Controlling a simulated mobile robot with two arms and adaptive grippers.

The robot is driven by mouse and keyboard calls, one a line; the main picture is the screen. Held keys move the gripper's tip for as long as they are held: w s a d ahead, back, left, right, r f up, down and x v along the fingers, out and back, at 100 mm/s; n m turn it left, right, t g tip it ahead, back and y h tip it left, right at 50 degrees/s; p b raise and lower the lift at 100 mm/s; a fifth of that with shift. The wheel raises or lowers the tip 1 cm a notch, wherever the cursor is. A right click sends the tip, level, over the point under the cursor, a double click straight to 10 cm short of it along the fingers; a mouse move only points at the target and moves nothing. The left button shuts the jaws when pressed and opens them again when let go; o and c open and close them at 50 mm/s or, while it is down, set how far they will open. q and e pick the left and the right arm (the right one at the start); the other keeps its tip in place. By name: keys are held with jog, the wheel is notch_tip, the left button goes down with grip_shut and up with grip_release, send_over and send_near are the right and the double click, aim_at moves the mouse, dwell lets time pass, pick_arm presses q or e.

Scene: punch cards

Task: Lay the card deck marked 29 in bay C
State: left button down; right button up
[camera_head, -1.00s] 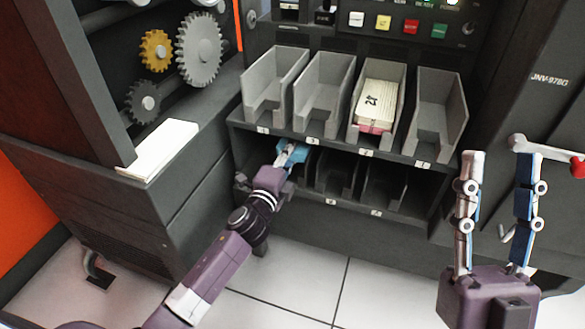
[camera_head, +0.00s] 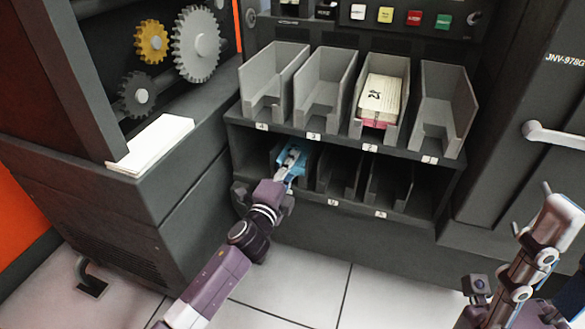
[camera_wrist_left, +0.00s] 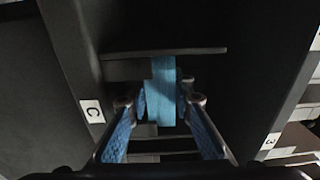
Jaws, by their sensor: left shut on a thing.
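No number shows on the deck. A C label (camera_wrist_left: 90,111) sits left of the gripper in the wrist view. The bay around the deck is dark and partly hidden.
The upper row has several grey bays; one holds a cream deck (camera_head: 380,98) with a pink edge and a number hard to read. The other upper bays look empty. A white stack (camera_head: 152,143) lies on the left ledge. A white handle (camera_head: 550,135) is at right.

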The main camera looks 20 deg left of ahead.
pick_arm(q)
jog(key=shift+r, duration=0.2)
jog(key=shift+f, duration=0.15)
jog(key=c, duration=2)
grip_release()
jog(key=shift+f, duration=0.1)
jog(key=shift+o, duration=0.2)
